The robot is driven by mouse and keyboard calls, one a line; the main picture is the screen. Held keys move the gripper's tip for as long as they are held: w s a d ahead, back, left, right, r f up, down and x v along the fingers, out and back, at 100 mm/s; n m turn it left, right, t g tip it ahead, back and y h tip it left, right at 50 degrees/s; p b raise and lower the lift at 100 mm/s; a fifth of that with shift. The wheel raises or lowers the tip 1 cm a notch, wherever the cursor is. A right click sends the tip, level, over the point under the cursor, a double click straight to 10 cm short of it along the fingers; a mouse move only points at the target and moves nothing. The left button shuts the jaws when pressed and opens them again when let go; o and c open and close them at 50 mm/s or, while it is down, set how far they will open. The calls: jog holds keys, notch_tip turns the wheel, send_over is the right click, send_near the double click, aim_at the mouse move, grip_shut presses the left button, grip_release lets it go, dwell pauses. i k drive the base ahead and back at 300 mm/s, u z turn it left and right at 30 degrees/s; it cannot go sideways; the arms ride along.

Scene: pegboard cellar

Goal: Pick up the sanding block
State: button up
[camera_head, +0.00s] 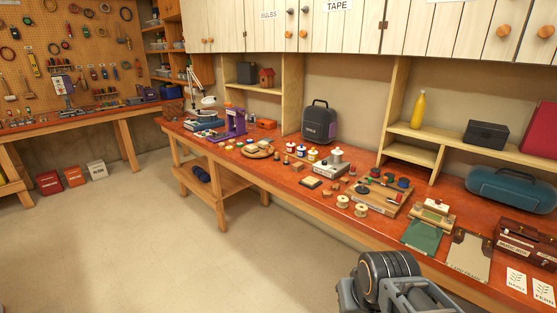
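A small flat tan block (310,183), which looks like the sanding block, lies on the red-brown workbench top (275,171) near its front edge, left of two thread spools. It is small in the view, so I cannot be sure of its identity. A smaller brown block (298,167) lies just behind it to the left. Part of my arm shows at the bottom right, in front of the bench and well apart from the tan block. My gripper's fingers do not show.
Two spools (343,201) and a wooden tray (378,196) stand right of the tan block. A grey device (330,169) and several small jars stand behind it. A wooden board (258,152) lies to the left. The floor (190,255) in front is clear.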

aim_at(298, 166)
jog(key=u, duration=0.4)
jog(key=i, duration=0.5)
jog(key=u, duration=0.8)
jog(key=i, duration=2)
jog(key=z, duration=1.3)
jog(key=i, duration=0.6)
jog(key=z, duration=0.55)
